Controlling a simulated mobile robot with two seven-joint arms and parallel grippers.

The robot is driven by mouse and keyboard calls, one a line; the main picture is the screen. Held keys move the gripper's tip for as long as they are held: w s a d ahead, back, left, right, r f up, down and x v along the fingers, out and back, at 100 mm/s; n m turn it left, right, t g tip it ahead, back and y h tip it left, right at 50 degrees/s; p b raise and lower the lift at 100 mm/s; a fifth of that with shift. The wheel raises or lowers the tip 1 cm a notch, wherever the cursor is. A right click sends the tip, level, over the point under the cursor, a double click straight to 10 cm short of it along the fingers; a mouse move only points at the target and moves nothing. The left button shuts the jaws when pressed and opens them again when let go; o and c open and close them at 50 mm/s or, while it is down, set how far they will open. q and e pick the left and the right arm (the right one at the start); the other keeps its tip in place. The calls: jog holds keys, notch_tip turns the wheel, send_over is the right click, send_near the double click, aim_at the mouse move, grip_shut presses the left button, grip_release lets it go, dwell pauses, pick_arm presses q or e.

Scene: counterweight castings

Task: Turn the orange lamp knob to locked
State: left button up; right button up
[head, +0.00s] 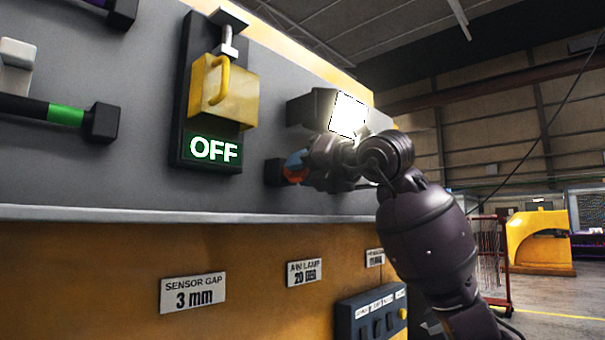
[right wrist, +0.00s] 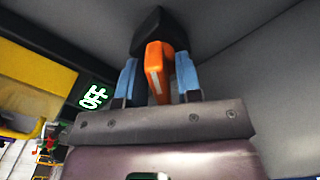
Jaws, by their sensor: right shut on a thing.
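The orange knob (right wrist: 159,72) sits on a dark mount on the grey panel in the right wrist view, with a pale line along its face. My right gripper (right wrist: 158,80) has its blue fingertips on both sides of the knob and is shut on it. In the head view the knob (head: 294,172) is mostly hidden behind my right gripper (head: 301,168). A bright white lamp (head: 348,114) glows on its dark housing just above the gripper. My left gripper is not in view.
A yellow block with a handle (head: 232,92) hangs from a hook above a green "OFF" display (head: 213,150), left of the knob. A black bar with a green band (head: 65,115) is farther left. A ledge (head: 150,214) runs below. Labels (head: 193,292) and a switch box (head: 372,315) are lower down.

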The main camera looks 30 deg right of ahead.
jog(key=m, duration=0.5)
jog(key=shift+m, duration=0.3)
jog(key=m, duration=0.3)
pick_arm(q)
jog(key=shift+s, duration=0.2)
pick_arm(e)
jog(key=shift+m, duration=0.9)
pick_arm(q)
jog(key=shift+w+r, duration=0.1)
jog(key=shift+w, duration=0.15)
pick_arm(e)
jog(key=shift+m, duration=0.3)
jog(key=o, duration=0.6)
jog(key=shift+c, duration=0.2)
jog(key=shift+o, duration=0.2)
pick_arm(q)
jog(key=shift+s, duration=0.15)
pick_arm(e)
jog(key=shift+s, duration=0.1)
